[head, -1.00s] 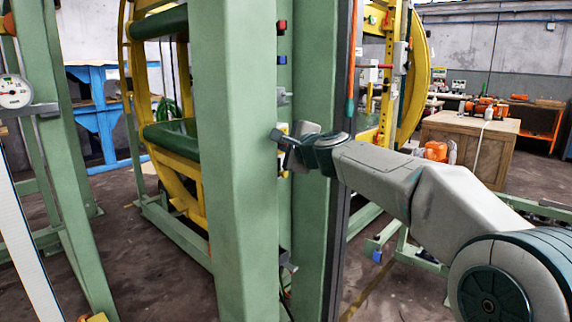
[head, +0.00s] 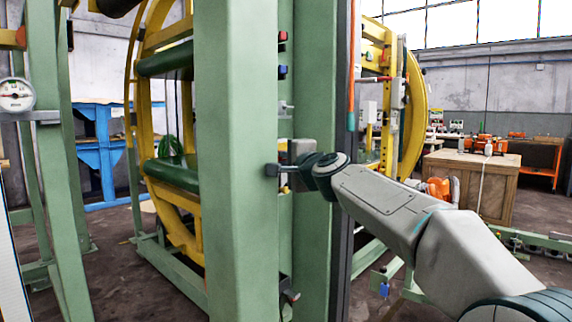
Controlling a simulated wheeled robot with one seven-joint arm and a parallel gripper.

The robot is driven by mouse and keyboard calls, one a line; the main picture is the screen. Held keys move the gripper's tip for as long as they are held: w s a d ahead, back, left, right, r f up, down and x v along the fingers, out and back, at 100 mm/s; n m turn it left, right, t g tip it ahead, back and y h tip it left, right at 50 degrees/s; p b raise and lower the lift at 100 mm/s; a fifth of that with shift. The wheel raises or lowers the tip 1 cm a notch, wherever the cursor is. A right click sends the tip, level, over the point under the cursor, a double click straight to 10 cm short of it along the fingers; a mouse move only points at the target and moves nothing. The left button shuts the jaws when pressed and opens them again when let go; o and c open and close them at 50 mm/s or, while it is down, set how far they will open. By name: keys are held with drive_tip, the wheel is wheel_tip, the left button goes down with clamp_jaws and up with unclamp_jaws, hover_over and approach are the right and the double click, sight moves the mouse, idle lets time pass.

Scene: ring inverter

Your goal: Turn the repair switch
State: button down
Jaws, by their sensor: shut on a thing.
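My gripper (head: 282,172) is at the inner side of the green post, in the row of controls fixed there. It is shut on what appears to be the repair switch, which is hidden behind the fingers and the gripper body. Above it on the same post are a red switch (head: 283,36), a blue switch (head: 283,72) and a small grey lever (head: 286,108). The front edge of the post partly covers these controls and the far finger.
The wide green post (head: 235,200) stands just left of my gripper, and a second green post (head: 312,240) is close behind. The yellow ring (head: 150,110) is to the left. A wooden crate (head: 468,190) stands far right.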

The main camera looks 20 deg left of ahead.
drive_tip(key=shift+f, duration=0.1)
drive_tip(key=c, duration=1.5)
unclamp_jaws()
drive_tip(key=shift+s+d, duration=0.2)
drive_tip(key=shift+d, duration=0.05)
drive_tip(key=b+v, duration=0.6)
drive_tip(key=v, duration=0.7)
drive_tip(key=shift+s, duration=0.1)
